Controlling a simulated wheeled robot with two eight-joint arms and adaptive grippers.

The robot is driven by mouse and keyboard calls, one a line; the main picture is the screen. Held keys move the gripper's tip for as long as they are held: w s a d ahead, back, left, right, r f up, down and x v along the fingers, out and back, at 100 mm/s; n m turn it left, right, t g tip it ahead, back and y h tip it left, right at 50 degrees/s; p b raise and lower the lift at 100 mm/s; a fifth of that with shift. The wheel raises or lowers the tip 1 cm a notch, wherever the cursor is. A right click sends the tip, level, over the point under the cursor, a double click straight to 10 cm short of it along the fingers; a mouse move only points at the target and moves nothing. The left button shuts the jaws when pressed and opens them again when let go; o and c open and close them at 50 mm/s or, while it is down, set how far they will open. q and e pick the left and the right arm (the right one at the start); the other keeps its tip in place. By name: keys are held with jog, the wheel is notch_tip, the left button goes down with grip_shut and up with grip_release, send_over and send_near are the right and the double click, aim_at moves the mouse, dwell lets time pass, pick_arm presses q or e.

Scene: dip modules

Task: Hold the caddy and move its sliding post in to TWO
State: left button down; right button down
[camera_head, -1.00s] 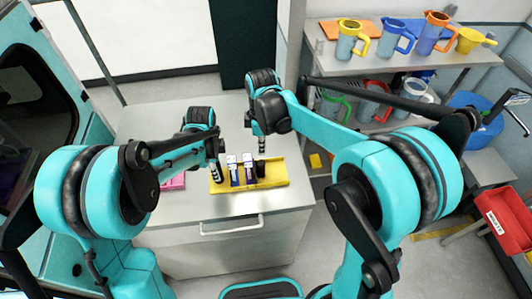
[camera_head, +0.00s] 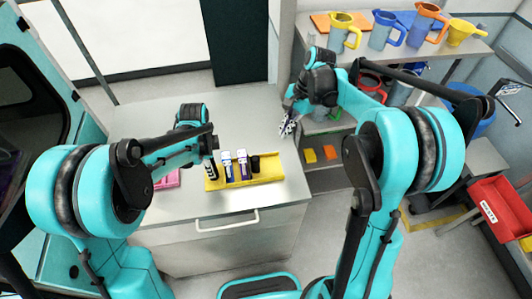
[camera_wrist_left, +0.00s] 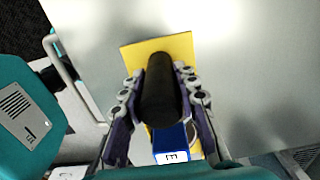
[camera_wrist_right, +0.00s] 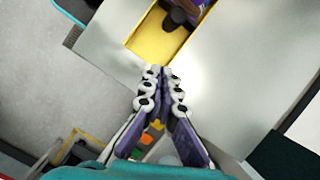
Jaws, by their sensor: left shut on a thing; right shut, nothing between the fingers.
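The yellow caddy (camera_head: 272,175) lies on the grey counter. Two upright blue and purple blocks with white faces, one on the left (camera_head: 228,167) and one on the right (camera_head: 243,166), stand in it. A black post (camera_head: 256,163) stands right of them. My left gripper (camera_head: 212,168) is at the caddy's left end. In the left wrist view its fingers close around a black cylinder (camera_wrist_left: 160,88), with a labelled blue block (camera_wrist_left: 170,142) beside it. My right gripper (camera_head: 287,128) is shut and empty, apart from the caddy, above the counter's right side; its tips also show in the right wrist view (camera_wrist_right: 164,75).
A pink item (camera_head: 168,179) lies left of the caddy, partly behind my left arm. Shelves with colourful jugs (camera_head: 345,32) stand at the back right. A red bin (camera_head: 498,212) is far right. The counter (camera_head: 150,118) behind the caddy is clear.

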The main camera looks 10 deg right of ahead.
aim_at(254, 164)
jog(key=f+m, duration=0.1)
jog(key=f, duration=0.1)
jog(key=a+f, duration=0.1)
jog(key=f, duration=0.2)
jog(key=a+f+m, duration=0.1)
jog(key=f, duration=0.2)
jog(key=shift+s+a+f+m, duration=0.15)
jog(key=shift+s+a+m, duration=0.05)
jog(key=shift+s+m, duration=0.1)
jog(key=a, duration=0.3)
jog(key=shift+s+f, duration=0.35)
jog(key=shift+f, duration=0.05)
jog(key=shift+s+a, duration=0.1)
jog(key=shift+a, duration=0.45)
